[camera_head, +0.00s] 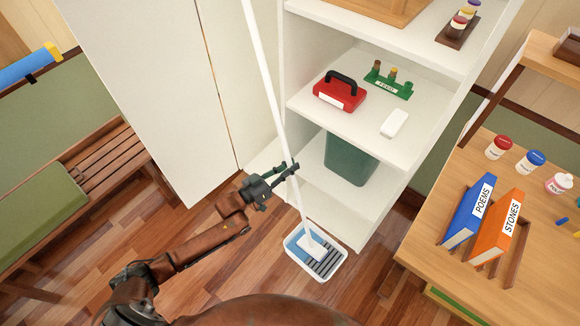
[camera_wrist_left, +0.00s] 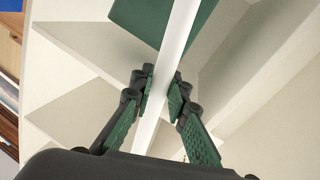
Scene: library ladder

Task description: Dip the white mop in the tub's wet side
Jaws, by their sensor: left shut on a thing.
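The white mop (camera_head: 267,80) stands nearly upright, tilted with its top to the left. My left gripper (camera_head: 289,169) is shut on its handle; the wrist view also shows the handle (camera_wrist_left: 176,45) between the fingers of the left gripper (camera_wrist_left: 160,95). The tub (camera_head: 293,256) stands on the floor below, with a blue side at the left and a dark slatted side at the right. The white mop head (camera_head: 311,246) is in or just over the tub, around the border of the two sides. I cannot tell whether it touches the bottom. My right gripper is out of view.
A white shelf unit (camera_head: 315,211) stands right behind the tub, with a green bin (camera_head: 350,158) low down and a red toolbox (camera_head: 340,93) above. A wooden table (camera_head: 440,225) with books is at the right. A bench (camera_head: 105,165) is at the left.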

